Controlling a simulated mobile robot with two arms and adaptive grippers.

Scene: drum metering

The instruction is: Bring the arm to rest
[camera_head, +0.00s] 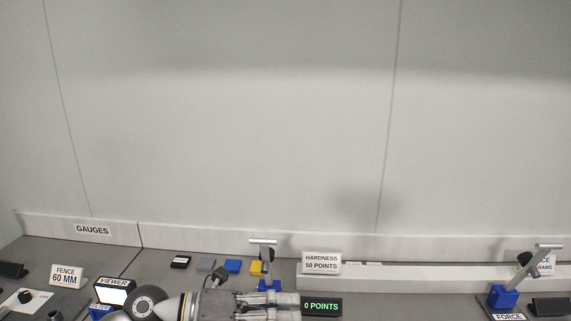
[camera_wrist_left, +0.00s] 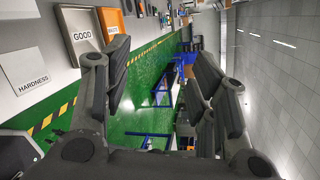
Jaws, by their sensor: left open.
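My left gripper (camera_head: 297,305) is at the bottom of the head view, pointing right, in front of the 0 POINTS display (camera_head: 321,306). In the left wrist view its two fingers (camera_wrist_left: 165,75) stand wide apart with nothing between them. Behind them are green floor and a bench edge with yellow-black tape. My left arm (camera_head: 165,306) comes in from the bottom left. My right gripper is in neither view.
A blue-based stand (camera_head: 269,286) is close behind my left gripper. A HARDNESS sign (camera_head: 321,263) stands behind the display, and a FORCE stand (camera_head: 503,297) at right. The VIEWER box (camera_head: 114,291) is at left. The wrist view shows a GOOD tray (camera_wrist_left: 84,36) on the bench.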

